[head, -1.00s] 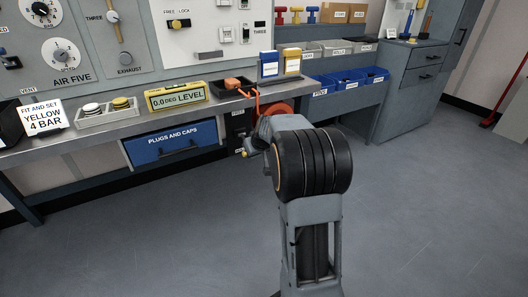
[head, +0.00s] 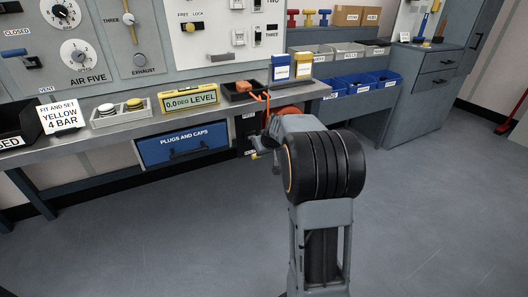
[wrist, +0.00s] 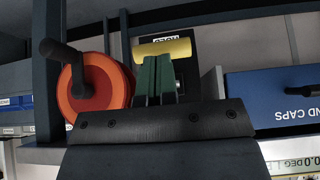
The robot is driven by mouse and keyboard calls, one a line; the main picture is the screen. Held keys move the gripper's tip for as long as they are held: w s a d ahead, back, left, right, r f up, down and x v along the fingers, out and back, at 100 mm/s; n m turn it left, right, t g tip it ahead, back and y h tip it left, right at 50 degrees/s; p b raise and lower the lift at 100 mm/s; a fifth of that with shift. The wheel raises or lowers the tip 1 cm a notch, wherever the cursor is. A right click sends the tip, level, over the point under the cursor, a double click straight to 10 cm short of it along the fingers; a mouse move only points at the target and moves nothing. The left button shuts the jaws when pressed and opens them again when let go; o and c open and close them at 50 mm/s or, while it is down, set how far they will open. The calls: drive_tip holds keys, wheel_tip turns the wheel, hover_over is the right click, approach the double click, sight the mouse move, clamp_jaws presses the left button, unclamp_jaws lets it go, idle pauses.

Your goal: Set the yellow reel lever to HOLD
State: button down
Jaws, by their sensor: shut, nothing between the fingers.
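The yellow reel lever (wrist: 163,48) shows in the wrist view as a yellow bar lying across a dark panel, close against a white label that seems to read HOLD. In the head view its small yellow end (head: 254,156) shows low on the dark panel, by the lower label. My gripper (wrist: 157,66) has its green fingers shut together and empty, with the tips right at the yellow bar. I cannot tell whether they touch it. The orange reel (wrist: 95,90) with a black crank is beside the fingers. In the head view my arm hides most of the gripper.
The blue PLUGS AND CAPS drawer (head: 183,145) is left of the reel in the head view. The bench (head: 75,142) carries a level (head: 190,97) and a dark tray (head: 243,91). Blue bins (head: 358,85) stand at right. The floor in front is clear.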

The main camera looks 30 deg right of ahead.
drive_tip(key=shift+r, duration=0.1)
drive_tip(key=s+r+p, duration=0.3)
drive_tip(key=s+r, duration=0.2)
drive_tip(key=s, duration=0.7)
drive_tip(key=shift+a+r, duration=0.15)
drive_tip(key=shift+a, duration=0.15)
